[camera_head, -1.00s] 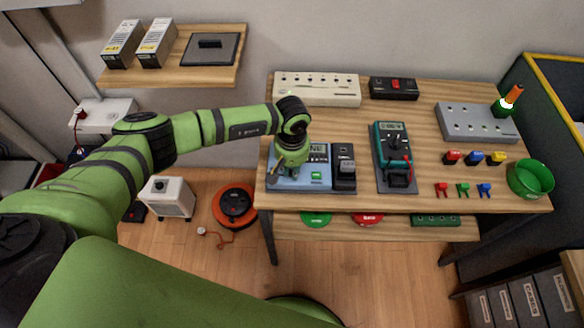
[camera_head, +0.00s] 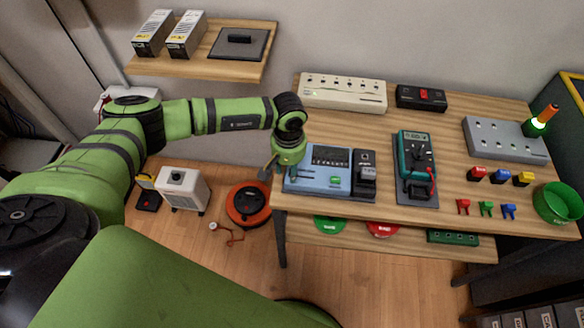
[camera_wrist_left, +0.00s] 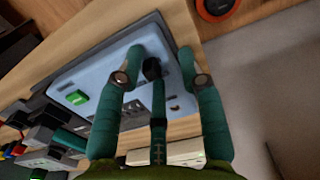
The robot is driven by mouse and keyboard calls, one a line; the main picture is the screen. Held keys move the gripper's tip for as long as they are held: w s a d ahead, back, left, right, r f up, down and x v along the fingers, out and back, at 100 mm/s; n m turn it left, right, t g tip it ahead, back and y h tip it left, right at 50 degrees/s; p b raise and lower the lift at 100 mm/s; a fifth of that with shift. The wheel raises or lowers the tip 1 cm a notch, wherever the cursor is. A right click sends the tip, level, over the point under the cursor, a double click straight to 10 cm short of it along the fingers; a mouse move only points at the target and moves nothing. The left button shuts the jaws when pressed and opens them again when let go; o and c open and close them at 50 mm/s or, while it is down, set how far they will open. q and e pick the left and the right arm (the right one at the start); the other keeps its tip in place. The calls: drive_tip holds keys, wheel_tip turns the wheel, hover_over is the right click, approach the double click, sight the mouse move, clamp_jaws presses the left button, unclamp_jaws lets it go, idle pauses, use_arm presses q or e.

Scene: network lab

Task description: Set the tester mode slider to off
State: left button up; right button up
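The tester, a light blue box (camera_head: 316,184) with a dark screen and a green button, lies at the table's front left. It also fills the upper middle of the left wrist view (camera_wrist_left: 95,72). My left gripper (camera_head: 280,172) is at the tester's left end. In the left wrist view its teal fingers (camera_wrist_left: 160,66) are spread apart over the tester's end, with a third finger between them. A small black knob-like piece (camera_wrist_left: 152,68) shows at the middle finger's tip; I cannot tell whether it is the mode slider or whether I touch it. My right gripper is out of view.
A dark module (camera_head: 364,176) stands right of the tester, then a green multimeter (camera_head: 414,158). A white power strip (camera_head: 343,93) lies behind. A green bowl (camera_head: 559,203) and colored connectors are at the right. Floor is open left of the table, near an orange reel (camera_head: 248,204).

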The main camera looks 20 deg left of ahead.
use_arm(q)
drive_tip(key=shift+d, duration=0.1)
drive_tip(key=shift+r, duration=0.2)
wheel_tip(320, 180, up, 12)
drive_tip(key=shift+f, duration=0.15)
idle(0.5)
